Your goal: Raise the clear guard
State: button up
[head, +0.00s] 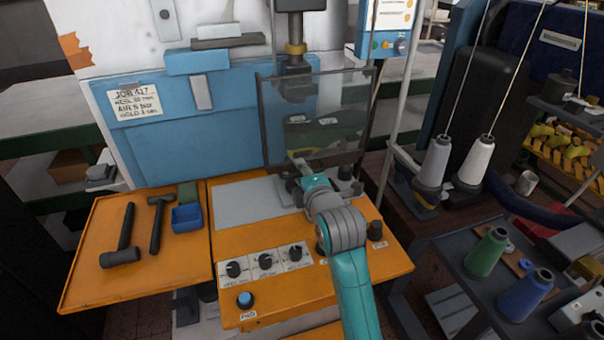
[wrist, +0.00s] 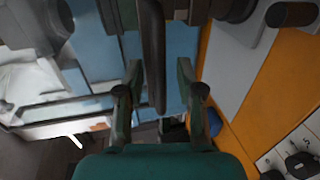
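The clear guard (head: 330,100) is a see-through panel with a dark frame. It stands upright in front of the press's work area in the head view. My gripper (head: 300,170) is at the guard's lower left edge, above the orange table. In the wrist view my gripper (wrist: 160,72) is open, with one finger on each side of a dark bar (wrist: 152,45). The bar looks like part of the guard's frame or handle. Gaps show between the bar and both fingers. In the head view my fingertips are small, so contact there is hard to tell.
The orange press table (head: 285,292) carries black knobs and a blue button (head: 245,299). An orange side shelf (head: 140,280) holds two hammers and a blue bin (head: 186,218). Thread cones (head: 477,160) stand on the right. A control box (head: 385,25) hangs at upper right.

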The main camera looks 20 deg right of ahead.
grip_shut()
notch_tip(320, 180, up, 19)
jog(key=shift+r, duration=0.1)
dwell(0.5)
grip_release()
send_near(296, 95)
jog(key=v, duration=0.6)
dwell(0.4)
